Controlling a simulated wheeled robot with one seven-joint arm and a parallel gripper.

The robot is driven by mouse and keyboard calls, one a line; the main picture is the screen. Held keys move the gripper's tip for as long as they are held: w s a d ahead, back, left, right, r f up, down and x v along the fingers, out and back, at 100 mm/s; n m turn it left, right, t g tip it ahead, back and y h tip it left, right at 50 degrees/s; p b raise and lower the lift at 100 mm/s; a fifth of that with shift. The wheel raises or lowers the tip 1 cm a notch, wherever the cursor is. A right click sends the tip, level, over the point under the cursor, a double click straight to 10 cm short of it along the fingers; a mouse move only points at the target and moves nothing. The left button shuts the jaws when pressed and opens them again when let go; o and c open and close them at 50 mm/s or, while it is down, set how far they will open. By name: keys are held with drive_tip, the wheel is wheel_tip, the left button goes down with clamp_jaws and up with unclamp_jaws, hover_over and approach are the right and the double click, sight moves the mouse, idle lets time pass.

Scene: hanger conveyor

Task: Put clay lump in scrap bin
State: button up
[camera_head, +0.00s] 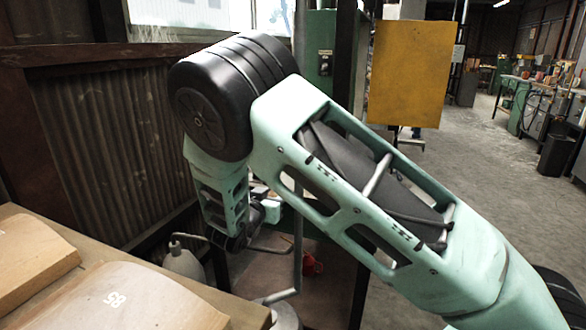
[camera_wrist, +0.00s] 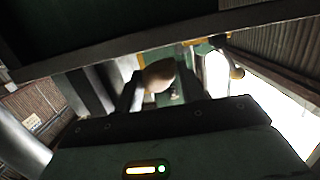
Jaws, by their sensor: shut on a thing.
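In the wrist view, my gripper (camera_wrist: 159,84) is shut on a rounded tan-brown lump, the clay lump (camera_wrist: 158,74), held between its two dark fingers. The lump and the fingertips cannot be made out there. I cannot tell for certain which container is the scrap bin. A dark bin (camera_head: 555,155) stands on the floor at the far right.
A table with tan slabs (camera_head: 120,298), one marked 85, fills the lower left. A white bottle (camera_head: 184,263), a bent grey metal rod (camera_head: 297,245) and a red object (camera_head: 312,264) are near my arm's end. A yellow panel (camera_head: 410,72) hangs behind. Open floor lies right.

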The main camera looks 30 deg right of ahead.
drive_tip(key=x, duration=0.4)
drive_tip(key=r+x, duration=0.1)
drive_tip(key=x, duration=0.4)
drive_tip(key=r+b+x, duration=0.1)
drive_tip(key=x, duration=0.4)
drive_tip(key=shift+d, duration=0.45)
drive_tip(key=x, duration=0.3)
drive_tip(key=shift+w+d+f+b, duration=0.1)
drive_tip(key=shift+w+b, duration=0.05)
drive_tip(key=shift+b, duration=0.2)
drive_tip(key=o, duration=1)
